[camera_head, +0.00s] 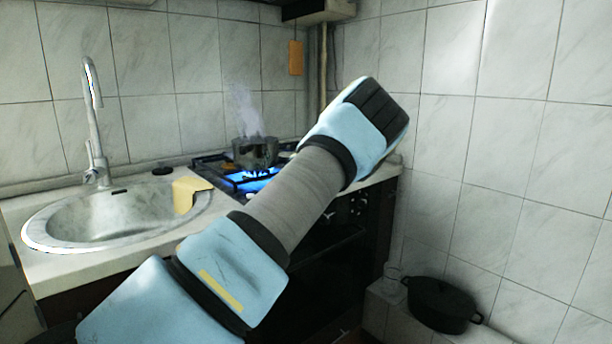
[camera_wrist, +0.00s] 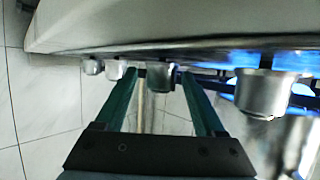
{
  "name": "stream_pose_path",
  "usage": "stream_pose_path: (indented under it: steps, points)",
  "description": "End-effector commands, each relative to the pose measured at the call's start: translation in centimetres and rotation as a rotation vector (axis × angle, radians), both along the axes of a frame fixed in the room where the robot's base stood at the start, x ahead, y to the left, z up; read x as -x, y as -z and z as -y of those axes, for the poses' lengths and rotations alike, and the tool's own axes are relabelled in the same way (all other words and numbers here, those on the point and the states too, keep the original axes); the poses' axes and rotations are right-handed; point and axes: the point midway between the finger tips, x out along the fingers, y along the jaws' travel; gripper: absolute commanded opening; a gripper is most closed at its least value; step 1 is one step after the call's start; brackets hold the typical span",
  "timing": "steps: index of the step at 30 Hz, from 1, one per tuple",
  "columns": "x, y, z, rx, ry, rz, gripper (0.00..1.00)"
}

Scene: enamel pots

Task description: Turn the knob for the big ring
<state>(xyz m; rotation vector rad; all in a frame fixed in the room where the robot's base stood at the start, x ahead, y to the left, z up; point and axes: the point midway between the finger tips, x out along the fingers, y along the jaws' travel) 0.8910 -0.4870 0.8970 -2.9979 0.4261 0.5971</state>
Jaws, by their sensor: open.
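The hob (camera_head: 215,168) is set in the counter, with blue flame (camera_head: 262,182) burning on it. Its knobs (camera_head: 355,205) are on the dark front, partly behind my arm in the head view. In the wrist view, a metal knob (camera_wrist: 160,80) stands between the fingertips of my gripper (camera_wrist: 160,75). The green fingers are open, one on each side of it; I cannot tell whether they touch it. Two smaller-looking knobs (camera_wrist: 104,69) are to the left, and a larger-looking one (camera_wrist: 262,92) is to the right by blue light. My arm hides the gripper in the head view.
A steaming pot (camera_head: 254,152) stands on the hob. A sink (camera_head: 110,218) with a tap (camera_head: 94,120) and a yellow cloth (camera_head: 188,193) on its rim is at left. A black pot (camera_head: 440,303) sits low at right by the tiled wall.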

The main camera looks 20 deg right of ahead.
Motion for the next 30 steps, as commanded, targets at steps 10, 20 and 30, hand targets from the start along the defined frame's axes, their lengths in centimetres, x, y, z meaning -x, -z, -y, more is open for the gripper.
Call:
stream_pose_path:
  steps: [10, 20, 30]
  points:
    - [1.3, -0.6, -0.3, 0.002, 0.000, 0.000, 0.71]
    - [6.9, -2.9, -1.9, 0.004, -0.001, -0.001, 0.71]
    - [9.6, -4.1, -2.8, 0.001, 0.000, 0.000, 0.71]
